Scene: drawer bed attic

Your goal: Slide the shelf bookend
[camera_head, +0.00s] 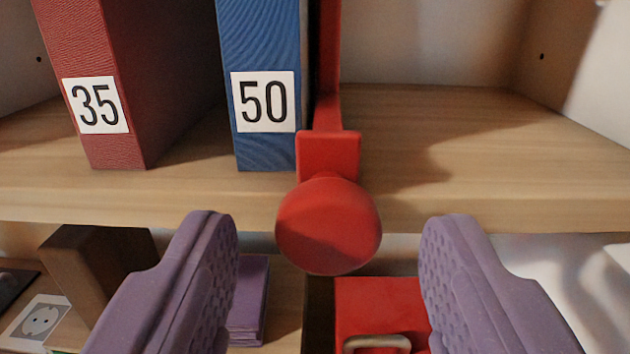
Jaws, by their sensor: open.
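The red shelf bookend (328,155) stands on the wooden shelf, against the right side of the blue book marked 50 (263,145). Its round red knob (328,225) sticks out past the shelf's front edge towards me. My gripper (328,240) has two purple fingers, open wide, one to the left and one to the right of the knob. In the picture neither finger touches the knob. The upper part of the bookend is cut off by the frame's top edge.
A dark red book marked 35 (100,140) stands to the left, with a gap before the blue book. The shelf (480,140) is clear right of the bookend. On the level below are a red box with a metal handle (385,300), a purple object (250,300) and a brown block (95,260).

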